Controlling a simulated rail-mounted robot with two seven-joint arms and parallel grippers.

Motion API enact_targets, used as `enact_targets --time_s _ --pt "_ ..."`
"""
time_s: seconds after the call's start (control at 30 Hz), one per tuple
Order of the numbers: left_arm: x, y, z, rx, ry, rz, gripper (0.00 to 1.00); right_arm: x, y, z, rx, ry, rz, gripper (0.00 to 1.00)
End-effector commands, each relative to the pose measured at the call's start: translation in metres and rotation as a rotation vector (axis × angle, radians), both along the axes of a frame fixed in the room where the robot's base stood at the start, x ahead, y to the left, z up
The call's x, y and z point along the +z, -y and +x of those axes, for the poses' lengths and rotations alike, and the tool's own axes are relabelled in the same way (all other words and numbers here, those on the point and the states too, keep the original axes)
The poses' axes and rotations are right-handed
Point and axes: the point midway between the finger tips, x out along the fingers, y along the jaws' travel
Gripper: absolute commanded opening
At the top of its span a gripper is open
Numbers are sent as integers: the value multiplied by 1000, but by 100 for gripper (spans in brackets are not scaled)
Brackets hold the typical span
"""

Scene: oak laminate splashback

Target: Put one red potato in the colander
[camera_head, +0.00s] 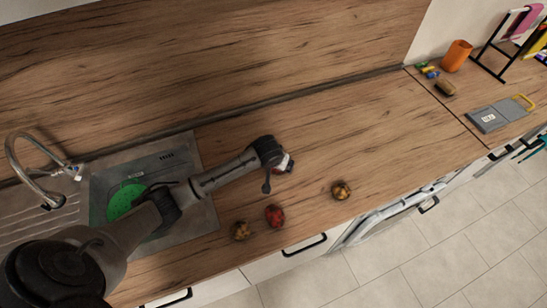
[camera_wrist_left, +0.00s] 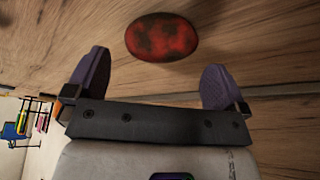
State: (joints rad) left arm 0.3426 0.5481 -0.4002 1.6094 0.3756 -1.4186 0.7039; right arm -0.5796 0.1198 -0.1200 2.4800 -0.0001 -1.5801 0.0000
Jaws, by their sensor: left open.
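The red potato (camera_head: 274,215), with dark patches, lies on the wooden counter near its front edge. It also shows in the left wrist view (camera_wrist_left: 161,37), beyond the fingertips and roughly between them in the picture. My left gripper (camera_head: 278,172) is open and empty, above the counter and behind the potato in the head view. Its two purple-grey fingers are spread wide in the left wrist view (camera_wrist_left: 155,68) and do not touch the potato. The green colander (camera_head: 124,199) sits in the sink basin at left, partly hidden by my left arm. My right gripper is not in view.
Two yellow-brown potatoes lie by the red one, one at left (camera_head: 240,230) and one at right (camera_head: 341,190). A faucet (camera_head: 40,180) stands beside the sink (camera_head: 203,210). The middle counter is clear.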

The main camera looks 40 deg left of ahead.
Motion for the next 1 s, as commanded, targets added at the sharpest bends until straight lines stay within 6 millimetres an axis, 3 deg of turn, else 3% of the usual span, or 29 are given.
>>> enact_targets --time_s 0.2,0.4,1.0 --pt "37 5 -14 -1 1 0 100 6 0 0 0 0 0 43" --pt "57 8 -22 0 0 -1 100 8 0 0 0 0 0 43" --pt "65 9 -26 0 -1 0 100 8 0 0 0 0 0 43"
